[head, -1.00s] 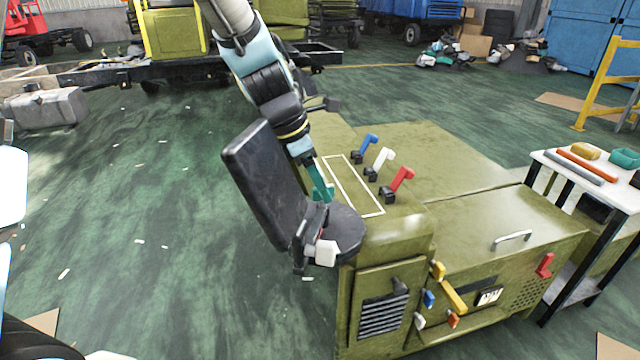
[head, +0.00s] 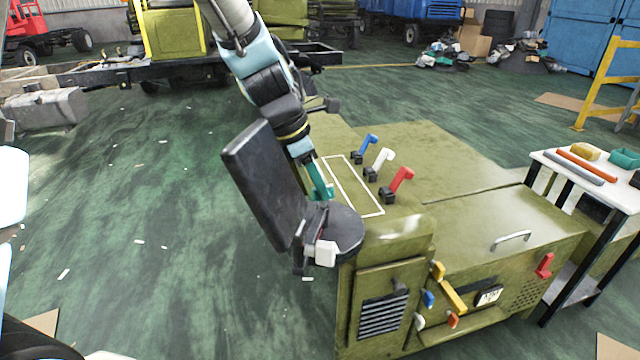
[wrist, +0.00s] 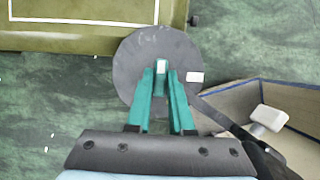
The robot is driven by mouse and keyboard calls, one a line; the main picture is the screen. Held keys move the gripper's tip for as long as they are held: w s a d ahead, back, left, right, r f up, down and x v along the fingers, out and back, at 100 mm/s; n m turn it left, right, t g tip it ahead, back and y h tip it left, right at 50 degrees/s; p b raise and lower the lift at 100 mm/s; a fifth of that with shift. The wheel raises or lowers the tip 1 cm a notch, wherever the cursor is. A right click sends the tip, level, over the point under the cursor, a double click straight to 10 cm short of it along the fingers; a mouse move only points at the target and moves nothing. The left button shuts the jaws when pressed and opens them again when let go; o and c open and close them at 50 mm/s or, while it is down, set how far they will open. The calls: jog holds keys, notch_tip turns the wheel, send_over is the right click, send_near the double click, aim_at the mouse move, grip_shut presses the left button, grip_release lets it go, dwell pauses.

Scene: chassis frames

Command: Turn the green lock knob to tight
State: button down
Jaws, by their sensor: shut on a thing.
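My gripper (wrist: 160,75) has two long teal fingers and points down over a dark round disc (wrist: 128,65) beside the green machine. In the head view my gripper (head: 322,190) reaches down to the same disc (head: 345,230), next to a black upright panel (head: 262,180). The fingers are close together on the green lock knob. The knob is mostly hidden, its colour hard to tell from the fingers; a small white piece (wrist: 162,66) shows between the tips. I cannot read the knob's angle or any tight mark.
The green machine (head: 470,165) carries blue (head: 368,142), white (head: 382,158) and red (head: 400,180) levers right of my gripper. A white block (head: 325,253) sits by the disc's front. A table (head: 590,180) stands at right. Open floor lies left.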

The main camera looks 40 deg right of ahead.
jog(key=shift+m, duration=0.4)
jog(key=m+p, duration=0.1)
jog(key=m, duration=0.1)
jog(key=m+g+p, duration=0.1)
jog(key=p, duration=0.1)
jog(key=shift+w+r+m+g+y, duration=0.1)
jog(key=shift+r+m+g+y, duration=0.05)
jog(key=shift+m+g+y, duration=0.2)
jog(key=m+y+p, duration=0.1)
jog(key=m, duration=0.1)
jog(key=m+g+p, duration=0.1)
jog(key=m+p, duration=0.1)
jog(key=shift+d+m+y, duration=0.2)
jog(key=shift+m+y, duration=0.15)
jog(key=m+y+p, duration=0.1)
jog(key=m+p, duration=0.1)
jog(key=m, duration=0.2)
jog(key=shift+d+y, duration=0.15)
jog(key=shift+y, duration=0.25)
jog(key=m, duration=0.2)
jog(key=m+y+p, duration=0.1)
jog(key=m, duration=0.1)
jog(key=shift+m+y, duration=0.3)
jog(key=c, duration=0.8)
grip_release()
jog(key=shift+w, duration=0.1)
jog(key=b+v, duration=0.2)
jog(key=v, duration=0.8)
jog(key=shift+d+r, duration=0.15)
jog(key=shift+r, duration=0.1)
